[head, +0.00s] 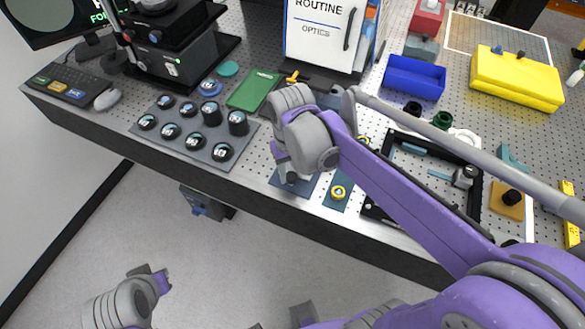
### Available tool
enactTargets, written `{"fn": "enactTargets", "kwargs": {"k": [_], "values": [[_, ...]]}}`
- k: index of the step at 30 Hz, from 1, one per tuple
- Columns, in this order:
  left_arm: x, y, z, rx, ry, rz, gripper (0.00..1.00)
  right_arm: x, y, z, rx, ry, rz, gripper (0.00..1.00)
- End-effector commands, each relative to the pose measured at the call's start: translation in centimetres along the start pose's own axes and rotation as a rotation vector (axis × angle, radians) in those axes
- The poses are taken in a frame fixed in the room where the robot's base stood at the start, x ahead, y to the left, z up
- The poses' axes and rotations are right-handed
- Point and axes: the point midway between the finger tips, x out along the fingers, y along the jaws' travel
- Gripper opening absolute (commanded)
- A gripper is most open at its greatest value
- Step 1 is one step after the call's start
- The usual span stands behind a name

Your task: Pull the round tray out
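The interferometer (172,64) is a stack of black housings at the upper left of the bench in the head view. I cannot clearly make out a round tray in it; its front and lower part are dark and small. My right gripper (287,170) hangs over the front edge of the bench, above a dark pad and well to the right of the interferometer. The wrist partly hides it, so its opening is unclear. Part of my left arm (128,303) shows low at the left, over the floor, apart from the bench; its fingers cannot be made out.
A dark mat (187,131) with several round black pieces lies in front of the interferometer. A teal disc (228,68), a green board (253,90), a keyboard (70,90) and a mouse (107,99) lie nearby. A blue bin (414,77) and yellow case (517,77) stand farther right.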

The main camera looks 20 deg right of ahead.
Motion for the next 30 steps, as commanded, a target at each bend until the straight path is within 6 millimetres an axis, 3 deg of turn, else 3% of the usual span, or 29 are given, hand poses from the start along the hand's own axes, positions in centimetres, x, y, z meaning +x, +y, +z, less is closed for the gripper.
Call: {"fn": "enactTargets", "kwargs": {"k": [1, 4, 16, 30], "values": [[0.0, 0.0, 0.0, 0.000, 0.000, 0.000, 0.00, 0.0, 0.0, 0.0, 0.000, 0.000, 0.000, 0.49], [0.0, 0.0, 0.0, 0.000, 0.000, 0.000, 0.00, 0.0, 0.0, 0.0, 0.000, 0.000, 0.000, 0.67], [-0.1, 0.0, -0.1, 0.000, 0.001, 0.000, 0.00, -0.8, 0.0, 0.0, 0.000, 0.000, 0.000, 0.67], [-0.7, 0.0, -0.8, 0.000, 0.007, 0.000, 0.00, -9.3, 0.0, -0.1, 0.000, 0.000, 0.000, 0.67]]}}
